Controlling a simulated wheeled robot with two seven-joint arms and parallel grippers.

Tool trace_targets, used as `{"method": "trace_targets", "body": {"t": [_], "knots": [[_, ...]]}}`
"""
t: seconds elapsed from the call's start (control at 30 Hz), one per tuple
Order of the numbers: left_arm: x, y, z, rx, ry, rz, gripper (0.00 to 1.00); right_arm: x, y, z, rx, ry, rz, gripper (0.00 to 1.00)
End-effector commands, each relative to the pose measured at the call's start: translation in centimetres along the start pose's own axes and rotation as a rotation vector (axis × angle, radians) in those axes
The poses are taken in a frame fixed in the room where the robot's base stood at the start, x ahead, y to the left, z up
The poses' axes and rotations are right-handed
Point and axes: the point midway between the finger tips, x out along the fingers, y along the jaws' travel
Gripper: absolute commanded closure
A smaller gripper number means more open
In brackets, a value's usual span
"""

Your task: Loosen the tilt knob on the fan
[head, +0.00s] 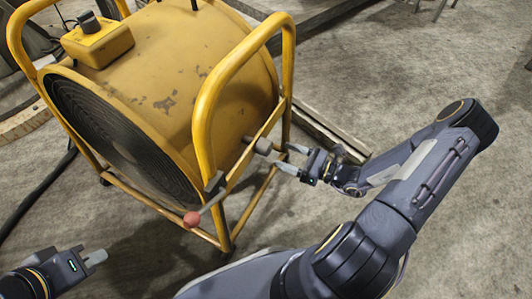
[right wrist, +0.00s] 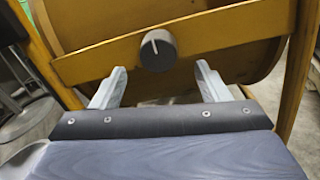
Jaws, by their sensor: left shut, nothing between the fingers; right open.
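The fan (head: 165,75) is a worn yellow drum in a yellow tube frame, with a dark grille at its front. The tilt knob (head: 263,146) is a dark grey cylinder on the frame's side bar. In the right wrist view the knob (right wrist: 158,50) faces me, with a white line on its face. My right gripper (head: 292,159) is open beside the knob. Its fingertips (right wrist: 160,72) are on either side of the knob's line but short of it, with nothing between them. My left gripper (head: 95,257) is shut and empty at the lower left, away from the fan.
A yellow control box (head: 97,42) sits on the drum. A beam (head: 325,132) lies on the floor behind the frame.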

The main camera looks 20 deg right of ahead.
Motion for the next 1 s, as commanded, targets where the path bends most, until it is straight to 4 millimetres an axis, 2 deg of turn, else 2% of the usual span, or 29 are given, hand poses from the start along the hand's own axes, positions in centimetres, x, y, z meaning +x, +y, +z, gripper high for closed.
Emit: {"method": "trace_targets", "body": {"t": [0.1,0.3,0.47,0.7,0.77,1.0], "knots": [[0.8,-0.3,0.4,0.0,0.0,0.0,1.0,2.1,0.1,-0.2,-0.001,-0.001,0.007,0.31],[1.4,-0.7,0.7,0.0,0.0,0.0,1.0,4.9,0.1,-0.2,-0.002,0.001,0.006,0.31],[1.6,-0.7,0.8,0.0,0.0,0.0,1.0,6.0,0.1,0.0,-0.002,0.001,0.005,0.31],[1.6,-0.7,0.8,0.0,0.0,0.0,1.0,6.1,0.1,0.0,-0.002,0.002,0.005,0.31],[1.6,-0.7,0.8,0.0,0.0,0.0,1.0,6.1,0.1,0.0,-0.002,0.002,0.005,0.36],[1.6,-0.7,0.8,0.0,0.0,0.0,1.0,6.0,0.1,0.0,-0.003,0.002,0.005,0.68]]}}
